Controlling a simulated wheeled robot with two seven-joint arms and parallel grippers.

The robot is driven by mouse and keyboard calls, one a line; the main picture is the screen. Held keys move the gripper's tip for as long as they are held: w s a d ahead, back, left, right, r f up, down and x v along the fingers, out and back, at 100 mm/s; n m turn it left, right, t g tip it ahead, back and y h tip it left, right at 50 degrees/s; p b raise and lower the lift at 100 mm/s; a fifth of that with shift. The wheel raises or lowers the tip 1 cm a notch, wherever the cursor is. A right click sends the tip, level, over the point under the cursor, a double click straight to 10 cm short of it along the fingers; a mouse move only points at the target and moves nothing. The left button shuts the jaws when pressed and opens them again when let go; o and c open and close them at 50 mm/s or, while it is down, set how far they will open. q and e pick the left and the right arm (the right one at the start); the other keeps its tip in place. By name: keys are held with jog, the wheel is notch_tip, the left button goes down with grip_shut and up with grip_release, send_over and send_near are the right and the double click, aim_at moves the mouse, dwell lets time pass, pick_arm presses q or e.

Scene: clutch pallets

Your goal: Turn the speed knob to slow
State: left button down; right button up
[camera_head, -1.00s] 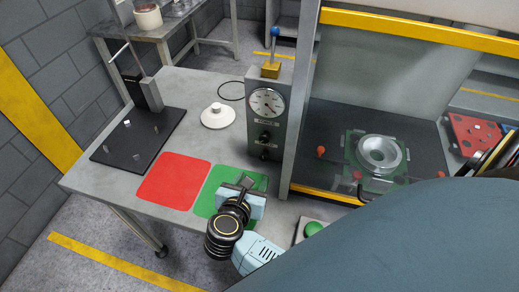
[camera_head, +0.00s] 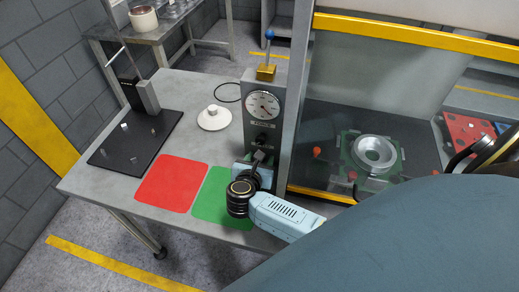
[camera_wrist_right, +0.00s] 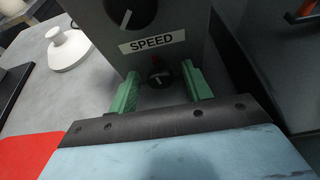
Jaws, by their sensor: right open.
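The grey control column (camera_head: 248,112) stands on the bench and carries a round gauge (camera_head: 262,105). In the right wrist view a white SPEED label (camera_wrist_right: 152,42) sits between an upper black knob (camera_wrist_right: 128,13) with a white pointer line and a small lower black knob (camera_wrist_right: 158,79). My right gripper (camera_head: 258,162) is in front of the column's lower part. In the right wrist view its two green fingers (camera_wrist_right: 161,82) are apart, one to each side of the lower knob; I cannot tell whether they touch it. The gripper hides the lower knob in the head view. My left gripper is not in view.
A red square (camera_head: 172,186) and a green square (camera_head: 208,198) mark the bench front. A white knobbed disc (camera_head: 214,118) and a black pinned plate (camera_head: 128,148) lie left. The machine enclosure's frame (camera_head: 292,120) stands close right of the column.

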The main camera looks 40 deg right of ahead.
jog(key=shift+c, duration=0.4)
jog(key=c, duration=0.9)
jog(key=shift+o, duration=0.2)
jog(key=shift+a, duration=0.1)
jog(key=shift+f, duration=0.1)
jog(key=shift+n+b, duration=0.3)
jog(key=shift+b, duration=0.25)
jog(key=shift+n+g+b, duration=0.3)
jog(key=shift+g, duration=0.2)
jog(key=shift+w+a+n+g+h+b, duration=0.1)
jog(key=shift+n+g+h+b, duration=0.4)
jog(key=shift+n, duration=0.4)
jog(key=shift+w+a+n+g+h+b, duration=0.1)
jog(key=shift+n+g+h+b, duration=0.15)
jog(key=shift+n+h, duration=0.5)
jog(key=shift+d+n, duration=0.1)
jog(key=shift+n, duration=0.15)
